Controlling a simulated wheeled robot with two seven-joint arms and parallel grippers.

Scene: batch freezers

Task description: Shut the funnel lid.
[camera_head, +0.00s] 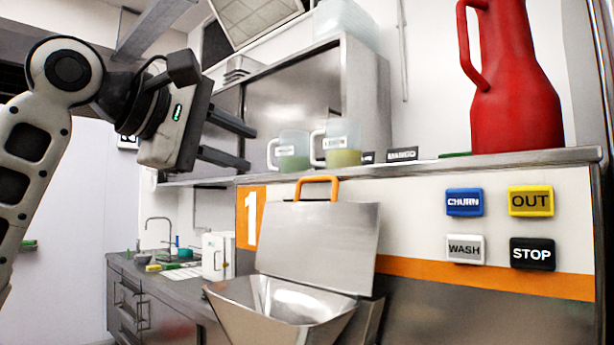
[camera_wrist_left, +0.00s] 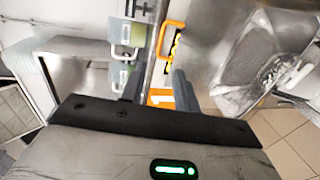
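The funnel lid (camera_head: 318,243) is a flat steel plate with an orange handle (camera_head: 316,182) on its top edge. It stands raised, leaning back against the machine front, above the steel funnel (camera_head: 280,305), whose mouth is uncovered. In the left wrist view the orange handle (camera_wrist_left: 172,38) lies just beyond the fingertips, and the funnel (camera_wrist_left: 265,65) is at the right. My left gripper (camera_head: 252,146) is open and empty, up and left of the handle and apart from it. Its two fingers (camera_wrist_left: 158,82) also show in the wrist view. My right gripper is not in view.
A steel shelf above the lid holds two jugs (camera_head: 342,143), one labelled LEMON, a MANGO tag (camera_head: 403,155) and a tall red jug (camera_head: 512,85). CHURN, OUT, WASH and STOP buttons (camera_head: 532,254) are right of the lid. A sink counter (camera_head: 178,274) is behind at left.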

